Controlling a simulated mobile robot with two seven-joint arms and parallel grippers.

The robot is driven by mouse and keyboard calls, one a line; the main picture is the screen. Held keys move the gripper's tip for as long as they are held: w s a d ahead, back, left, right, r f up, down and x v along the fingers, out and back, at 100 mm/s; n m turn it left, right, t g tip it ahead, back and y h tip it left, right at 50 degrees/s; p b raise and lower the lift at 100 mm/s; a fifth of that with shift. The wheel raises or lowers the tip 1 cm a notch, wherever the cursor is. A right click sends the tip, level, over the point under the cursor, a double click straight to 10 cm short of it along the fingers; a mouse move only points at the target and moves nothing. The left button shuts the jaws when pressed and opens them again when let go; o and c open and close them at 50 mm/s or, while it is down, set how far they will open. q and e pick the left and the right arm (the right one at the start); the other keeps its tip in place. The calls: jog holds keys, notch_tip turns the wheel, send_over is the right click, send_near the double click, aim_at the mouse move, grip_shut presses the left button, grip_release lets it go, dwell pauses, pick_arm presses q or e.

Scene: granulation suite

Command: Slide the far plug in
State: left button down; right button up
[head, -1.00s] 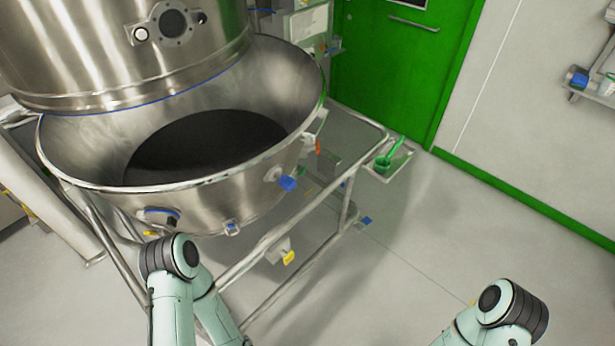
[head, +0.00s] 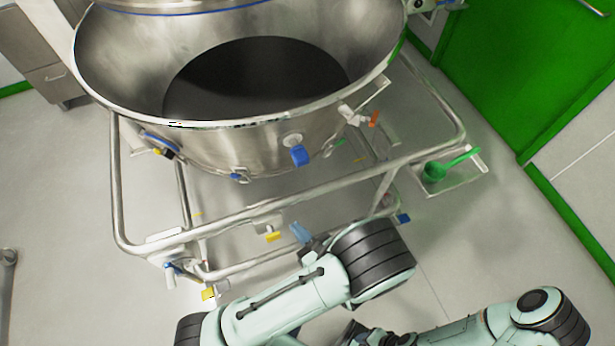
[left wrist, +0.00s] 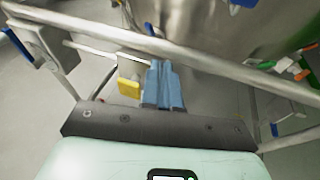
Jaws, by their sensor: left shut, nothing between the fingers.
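Several coloured plug-like parts show; I cannot tell which is the far plug. A blue one (head: 299,155) sticks out of the steel bowl's near wall, with a smaller blue one (head: 238,177) to its left. A yellow one (head: 272,236) sits on a white bracket at the cart's front rail; it also shows in the left wrist view (left wrist: 129,88). Another yellow one (head: 208,293) is lower left. My left gripper (head: 300,232), with blue fingers (left wrist: 165,84), is shut and empty, just right of the front yellow part in the head view. My right gripper is not in view.
The steel bowl (head: 130,65) hangs within a tubular cart frame (head: 330,170). Its rail (left wrist: 220,65) crosses close beyond my left fingers. A green scoop (head: 437,171) lies on a side tray (head: 463,177). A green door (head: 520,75) stands at right. Floor around the cart is clear.

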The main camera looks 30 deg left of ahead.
pick_arm(q)
jog(key=w+d+r+m+t, duration=0.2)
jog(key=w+d+r+t, duration=0.3)
jog(key=r, duration=0.1)
send_near(302, 163)
jog(key=shift+m+t, duration=0.3)
jog(key=x, duration=0.6)
jog(key=shift+w+a+f, duration=0.25)
jog(key=shift+a+f, duration=0.1)
jog(key=shift+f, duration=0.05)
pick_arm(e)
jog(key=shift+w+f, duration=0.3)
pick_arm(q)
jog(key=x, duration=0.3)
jog(key=shift+w+a, duration=0.25)
jog(key=shift+a, duration=0.05)
jog(key=shift+s+r, duration=0.1)
jog(key=shift+r, duration=0.05)
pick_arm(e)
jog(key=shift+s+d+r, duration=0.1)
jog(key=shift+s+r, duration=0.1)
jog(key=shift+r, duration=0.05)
